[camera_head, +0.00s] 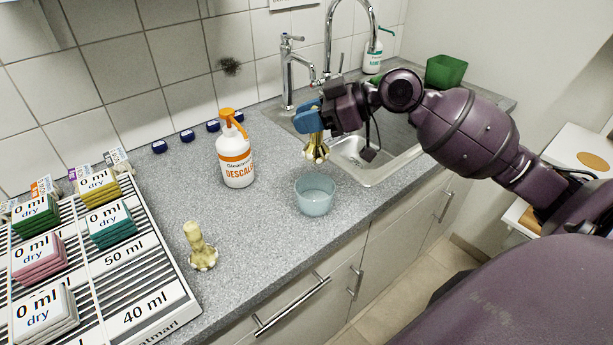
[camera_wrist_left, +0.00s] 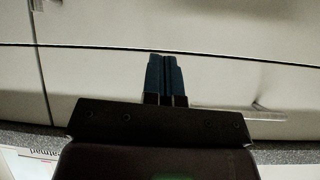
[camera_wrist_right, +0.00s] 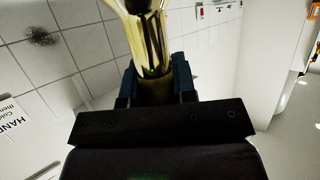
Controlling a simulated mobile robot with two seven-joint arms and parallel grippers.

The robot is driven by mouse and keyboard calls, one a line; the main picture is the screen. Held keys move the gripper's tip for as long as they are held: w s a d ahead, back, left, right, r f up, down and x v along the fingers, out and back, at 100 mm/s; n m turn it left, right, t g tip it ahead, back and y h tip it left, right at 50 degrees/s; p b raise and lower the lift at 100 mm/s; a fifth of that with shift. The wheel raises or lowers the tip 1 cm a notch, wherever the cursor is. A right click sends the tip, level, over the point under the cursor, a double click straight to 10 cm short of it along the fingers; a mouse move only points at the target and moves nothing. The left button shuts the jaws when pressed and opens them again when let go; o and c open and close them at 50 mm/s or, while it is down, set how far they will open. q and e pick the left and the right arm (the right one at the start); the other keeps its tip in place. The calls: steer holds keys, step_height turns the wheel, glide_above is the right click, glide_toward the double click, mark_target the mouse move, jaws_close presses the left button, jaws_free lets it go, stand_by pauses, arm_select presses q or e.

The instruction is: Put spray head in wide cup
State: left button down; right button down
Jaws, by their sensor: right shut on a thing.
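My right gripper (camera_head: 310,119) is shut on a shiny gold piece, the spray head (camera_head: 316,149), which hangs below its blue fingers. In the right wrist view the spray head (camera_wrist_right: 148,38) sits between the two fingers (camera_wrist_right: 156,82). The wide cup (camera_head: 316,197) is a pale blue, see-through bowl standing upright on the grey counter. It is below the spray head and nearer the front edge; the two are apart. My left gripper (camera_wrist_left: 165,78) shows only in the left wrist view, its blue fingers together with nothing between them, before pale cabinet fronts.
A white descaler bottle (camera_head: 235,158) with an orange pump stands left of the cup. A pale yellow knobbed piece (camera_head: 200,246) stands near the front edge. A slatted rack (camera_head: 150,272) with labelled stacks fills the left. The sink (camera_head: 372,161) and tap (camera_head: 289,72) are behind right.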

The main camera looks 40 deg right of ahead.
step_height(320, 180, down, 13)
steer(key=shift+r+b, duration=0.1)
steer(key=shift+b, duration=0.7)
steer(key=shift+f, duration=0.25)
steer(key=c, duration=0.9)
jaws_free()
steer(key=shift+c, duration=0.2)
steer(key=shift+r, duration=0.1)
steer(key=shift+r, duration=0.1)
steer(key=v, duration=1.2)
steer(key=shift+p, duration=0.35)
